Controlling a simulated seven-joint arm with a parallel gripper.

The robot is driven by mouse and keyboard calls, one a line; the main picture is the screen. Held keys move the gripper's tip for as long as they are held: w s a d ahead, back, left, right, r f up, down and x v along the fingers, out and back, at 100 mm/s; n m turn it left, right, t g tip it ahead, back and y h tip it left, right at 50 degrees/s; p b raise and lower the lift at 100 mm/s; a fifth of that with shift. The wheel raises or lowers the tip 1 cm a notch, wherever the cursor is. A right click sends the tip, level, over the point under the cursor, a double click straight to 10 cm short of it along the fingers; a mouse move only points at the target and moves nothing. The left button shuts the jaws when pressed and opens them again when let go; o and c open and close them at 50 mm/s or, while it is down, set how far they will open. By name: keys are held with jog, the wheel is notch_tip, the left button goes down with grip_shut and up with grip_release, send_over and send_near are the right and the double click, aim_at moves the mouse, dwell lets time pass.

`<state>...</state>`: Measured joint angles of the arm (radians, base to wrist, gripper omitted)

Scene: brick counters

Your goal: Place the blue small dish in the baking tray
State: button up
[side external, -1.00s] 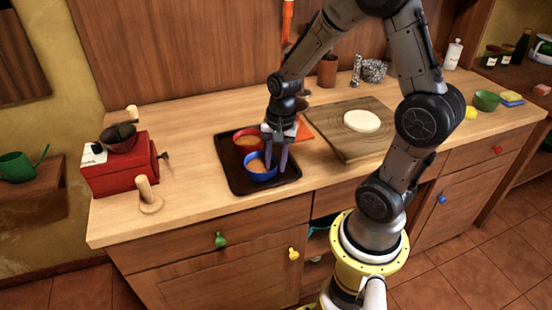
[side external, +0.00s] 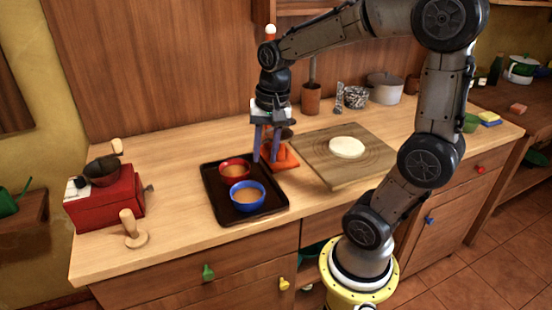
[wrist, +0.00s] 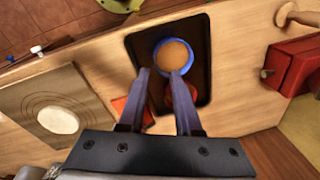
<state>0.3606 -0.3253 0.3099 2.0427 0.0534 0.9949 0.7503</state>
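The blue small dish (side external: 247,196) holds something brown and sits upright in the front part of the dark baking tray (side external: 217,207). In the wrist view the blue dish (wrist: 174,56) is inside the tray rim (wrist: 133,62), beyond my fingertips. A red dish (side external: 234,169) with similar contents sits behind it in the tray, close to it. My gripper (side external: 264,160) is open and empty, above the tray's back right edge and apart from the blue dish. In the wrist view, my gripper (wrist: 161,74) shows a clear gap between its fingers; they partly cover the red dish (wrist: 183,98).
An orange-red item (side external: 283,158) lies right of the tray, partly behind my gripper. A wooden board (side external: 318,160) with a round of dough (side external: 347,147) is further right. A red grinder (side external: 105,199) and a wooden stand (side external: 131,233) are at left. Counter between grinder and tray is clear.

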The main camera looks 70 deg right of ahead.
jog(key=s+a+r+n+t, duration=0.3)
jog(key=s+a+n, duration=0.5)
jog(key=n, duration=0.5)
jog(key=shift+s+a+t, duration=0.25)
jog(key=shift+s+t, duration=0.2)
jog(key=shift+t, duration=0.15)
jog(key=shift+r, duration=0.1)
